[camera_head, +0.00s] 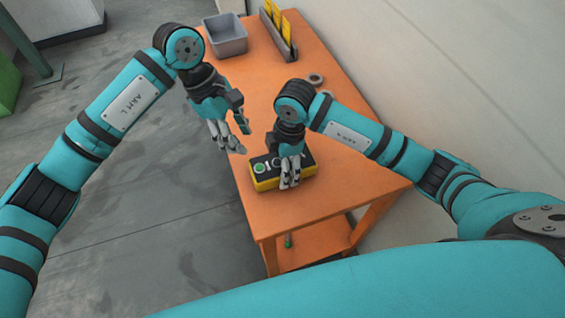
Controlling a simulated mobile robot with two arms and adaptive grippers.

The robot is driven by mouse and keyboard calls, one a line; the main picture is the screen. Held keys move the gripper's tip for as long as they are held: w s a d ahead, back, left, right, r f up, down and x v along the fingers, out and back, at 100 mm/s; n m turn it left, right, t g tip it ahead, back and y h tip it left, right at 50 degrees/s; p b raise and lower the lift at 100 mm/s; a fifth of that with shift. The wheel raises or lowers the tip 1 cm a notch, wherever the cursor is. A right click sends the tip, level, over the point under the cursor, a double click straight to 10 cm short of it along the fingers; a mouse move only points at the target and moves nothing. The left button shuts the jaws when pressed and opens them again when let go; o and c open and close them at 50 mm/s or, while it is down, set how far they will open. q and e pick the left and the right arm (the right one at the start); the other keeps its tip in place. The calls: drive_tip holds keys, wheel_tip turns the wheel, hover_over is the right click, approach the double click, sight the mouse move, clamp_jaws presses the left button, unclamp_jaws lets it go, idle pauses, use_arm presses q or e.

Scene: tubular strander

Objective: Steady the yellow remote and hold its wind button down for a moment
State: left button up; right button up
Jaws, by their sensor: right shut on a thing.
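The yellow remote (264,184) lies on the orange table near its front left edge. It has yellow sides, a dark top face and a green round button (260,168) near its left end. My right gripper (290,183) points down over the remote's middle and is shut on it. Its fingers hide part of the top face, so I cannot tell which controls lie beneath. My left gripper (235,137) is up and to the left of the remote, near the table's left edge. Its fingers look spread and empty, apart from the remote.
The orange table (320,203) has clear room in front of the remote. A grey bin (225,35) and a dark rack with yellow cards (280,35) stand at its far end. Dark rings (316,79) lie nearer. A wall runs along the right; a lower shelf (320,236) shows beneath.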

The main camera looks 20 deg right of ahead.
drive_tip(key=c, duration=0.5)
use_arm(q)
clamp_jaws()
idle(1.0)
